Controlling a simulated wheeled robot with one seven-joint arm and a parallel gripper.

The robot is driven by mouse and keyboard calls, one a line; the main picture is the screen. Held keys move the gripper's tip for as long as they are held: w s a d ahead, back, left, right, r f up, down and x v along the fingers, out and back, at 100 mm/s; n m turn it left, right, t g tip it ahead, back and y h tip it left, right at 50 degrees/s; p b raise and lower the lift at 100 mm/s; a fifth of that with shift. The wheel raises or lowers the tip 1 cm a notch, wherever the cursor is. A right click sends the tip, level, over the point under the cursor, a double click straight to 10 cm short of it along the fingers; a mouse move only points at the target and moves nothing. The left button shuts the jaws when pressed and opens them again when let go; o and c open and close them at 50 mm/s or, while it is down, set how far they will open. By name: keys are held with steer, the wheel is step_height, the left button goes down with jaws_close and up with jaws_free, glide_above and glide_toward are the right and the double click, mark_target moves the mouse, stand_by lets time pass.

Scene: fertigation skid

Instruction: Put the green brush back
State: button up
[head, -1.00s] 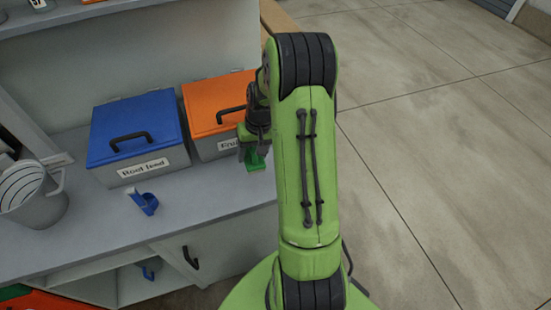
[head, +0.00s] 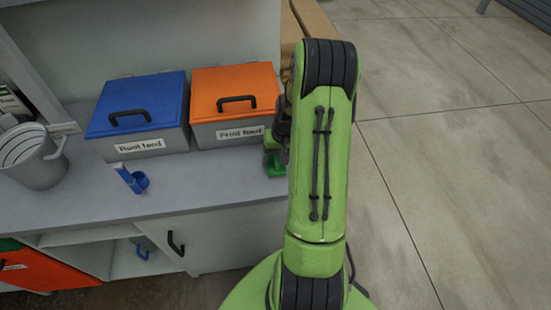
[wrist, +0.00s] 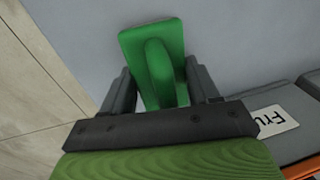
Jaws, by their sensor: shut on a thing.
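The green brush (wrist: 155,62) is between the fingers of my gripper (wrist: 164,92) in the wrist view, and the gripper is shut on its handle. In the head view the brush (head: 277,169) shows as a small green patch at the right end of the grey counter (head: 200,196), in front of the orange-lidded bin. My gripper (head: 272,158) is partly hidden behind my arm there. I cannot tell whether the brush touches the counter.
A blue-lidded bin (head: 137,102) labelled Root feed and an orange-lidded bin (head: 234,93) labelled Fruit feed stand at the back of the counter. The counter between scoop and brush is clear.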

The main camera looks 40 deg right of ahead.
steer(key=o, duration=1.1)
step_height(320, 180, up, 12)
steer(key=s+d+p, duration=0.1)
steer(key=s+p, duration=0.1)
steer(key=p, duration=0.1)
steer(key=a+r+n+h, duration=0.2)
steer(key=a+r+n, duration=0.1)
steer(key=a+r, duration=0.85)
steer(key=s+a+r+n+t, duration=0.1)
steer(key=s+a, duration=0.3)
steer(key=s+a+r+n+t, duration=0.1)
steer(key=s+a, duration=0.3)
steer(key=s, duration=0.1)
steer(key=s+a+r+n+t, duration=0.1)
steer(key=s+a+n, duration=0.1)
steer(key=s+a, duration=0.2)
steer(key=shift+s+a+r+t+y, duration=0.2)
steer(key=shift+a+r+t+y, duration=0.1)
steer(key=shift+a+r+t, duration=0.1)
